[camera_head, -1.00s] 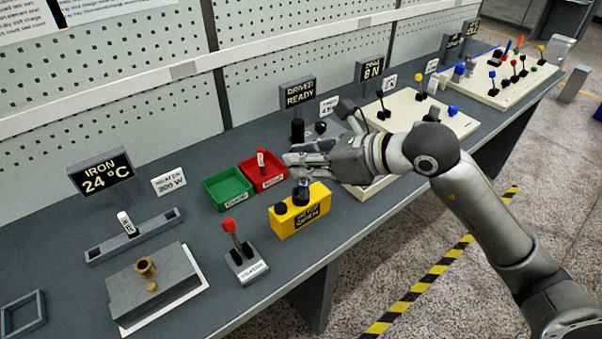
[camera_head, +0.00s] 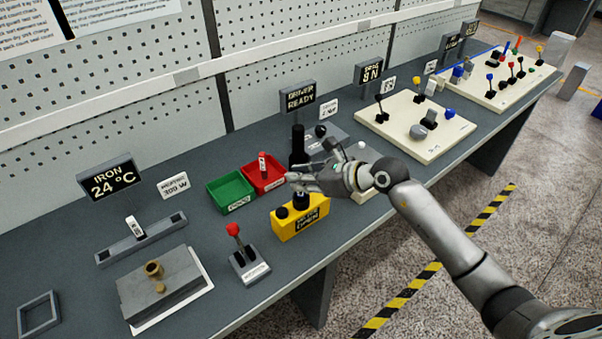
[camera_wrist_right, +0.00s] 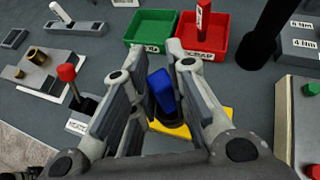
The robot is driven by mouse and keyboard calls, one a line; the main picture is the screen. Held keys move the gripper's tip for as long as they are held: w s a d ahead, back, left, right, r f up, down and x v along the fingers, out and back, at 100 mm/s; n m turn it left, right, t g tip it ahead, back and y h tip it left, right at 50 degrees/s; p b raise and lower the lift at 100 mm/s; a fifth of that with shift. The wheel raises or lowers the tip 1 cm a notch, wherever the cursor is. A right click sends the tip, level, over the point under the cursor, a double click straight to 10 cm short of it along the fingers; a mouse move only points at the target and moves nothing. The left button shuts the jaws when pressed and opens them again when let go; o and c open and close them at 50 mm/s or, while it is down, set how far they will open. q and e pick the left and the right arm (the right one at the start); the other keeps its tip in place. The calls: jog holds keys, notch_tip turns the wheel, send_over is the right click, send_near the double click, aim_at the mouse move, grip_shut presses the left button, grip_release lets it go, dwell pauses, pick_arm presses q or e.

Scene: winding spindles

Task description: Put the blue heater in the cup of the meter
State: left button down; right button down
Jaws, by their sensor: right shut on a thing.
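The yellow meter (camera_head: 286,228) stands near the front edge of the bench, its display reading OPEN. Its black cup (camera_head: 300,200) is on top, beside a dark knob (camera_head: 281,212). My right gripper (camera_head: 293,179) is right above the meter. In the right wrist view, the blue heater (camera_wrist_right: 162,92) is between the fingers of this gripper (camera_wrist_right: 155,72), which is shut on it. The heater's lower end overlaps the dark cup (camera_wrist_right: 178,130); I cannot tell whether it is inside. The fingers hide the heater in the head view. My left gripper is not in view.
Green (camera_head: 232,190) and red (camera_head: 266,175) trays lie behind the meter, the red one holding a red-and-white piece. A red-knobbed lever (camera_head: 234,230) stands to the left. A black post (camera_head: 298,145) rises behind the gripper.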

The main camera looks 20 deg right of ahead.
jog(key=shift+f, duration=0.1)
jog(key=c, duration=1.9)
grip_release()
jog(key=shift+f, duration=0.1)
jog(key=o, duration=0.5)
jog(key=shift+r, duration=0.3)
jog(key=shift+b+v, duration=1.8)
jog(key=shift+v, duration=4.2)
jog(key=shift+f, duration=0.1)
